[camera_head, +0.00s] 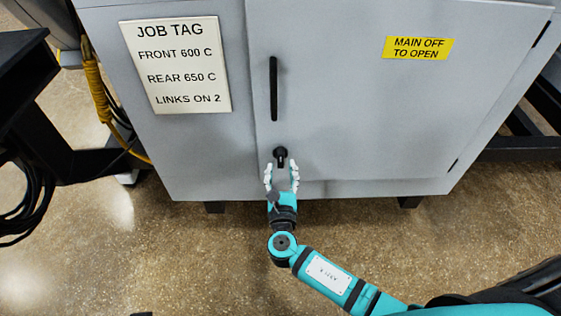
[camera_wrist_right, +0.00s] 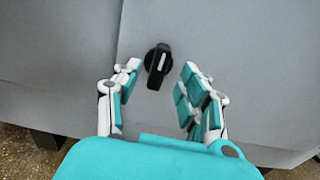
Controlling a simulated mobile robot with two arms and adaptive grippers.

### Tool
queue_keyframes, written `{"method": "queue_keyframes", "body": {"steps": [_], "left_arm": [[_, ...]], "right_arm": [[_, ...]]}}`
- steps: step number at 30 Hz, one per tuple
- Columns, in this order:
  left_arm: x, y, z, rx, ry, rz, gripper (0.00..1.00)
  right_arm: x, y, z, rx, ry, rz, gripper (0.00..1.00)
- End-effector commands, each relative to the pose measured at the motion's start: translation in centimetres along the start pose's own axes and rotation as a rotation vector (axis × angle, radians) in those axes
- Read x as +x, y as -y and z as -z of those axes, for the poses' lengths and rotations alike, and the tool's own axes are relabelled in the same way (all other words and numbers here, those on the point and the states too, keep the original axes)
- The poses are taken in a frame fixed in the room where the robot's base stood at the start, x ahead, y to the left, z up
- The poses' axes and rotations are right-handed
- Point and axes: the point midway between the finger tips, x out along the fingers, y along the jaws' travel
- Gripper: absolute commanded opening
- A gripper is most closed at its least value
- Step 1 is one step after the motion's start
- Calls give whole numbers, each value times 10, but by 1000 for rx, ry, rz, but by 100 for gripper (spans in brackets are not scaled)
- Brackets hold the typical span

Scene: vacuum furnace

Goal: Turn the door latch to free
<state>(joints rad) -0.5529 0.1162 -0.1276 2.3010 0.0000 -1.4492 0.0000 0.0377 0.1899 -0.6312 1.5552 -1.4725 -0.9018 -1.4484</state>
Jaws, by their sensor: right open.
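The door latch (camera_head: 281,154) is a small black knob low on the left side of the grey cabinet door (camera_head: 340,110). In the right wrist view the latch (camera_wrist_right: 157,66) has a light stripe and stands nearly upright, tilted slightly. My right gripper (camera_head: 281,168) is open just below the latch. In the right wrist view its fingers (camera_wrist_right: 157,78) are spread on either side of the latch's lower end, with gaps visible on both sides. My left gripper is not in view.
A black vertical handle (camera_head: 273,89) is on the door above the latch. A job tag (camera_head: 176,65) is on the left panel and a yellow label (camera_head: 418,48) is at the door's upper right. A black frame (camera_head: 35,90) with cables stands at left. The floor (camera_head: 180,265) in front is clear.

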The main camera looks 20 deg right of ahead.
Motion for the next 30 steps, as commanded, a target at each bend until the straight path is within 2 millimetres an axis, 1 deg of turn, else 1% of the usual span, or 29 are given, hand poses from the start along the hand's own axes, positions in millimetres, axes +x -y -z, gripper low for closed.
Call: {"method": "queue_keyframes", "body": {"steps": [1,3,7,12,19,28,29,30], "left_arm": [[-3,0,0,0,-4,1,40],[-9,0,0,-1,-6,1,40],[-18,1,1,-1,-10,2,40],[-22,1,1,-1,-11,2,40],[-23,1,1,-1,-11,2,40],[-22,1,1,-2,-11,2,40],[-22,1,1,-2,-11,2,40],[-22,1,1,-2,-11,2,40]], "right_arm": [[10,0,1,0,1,1,42],[20,0,1,0,1,0,42],[34,0,1,1,0,0,42],[41,0,0,1,-1,0,42],[41,0,0,2,-1,0,42],[41,0,0,2,-1,0,3],[41,0,0,1,-1,0,0],[41,0,0,1,-1,0,0]]}}
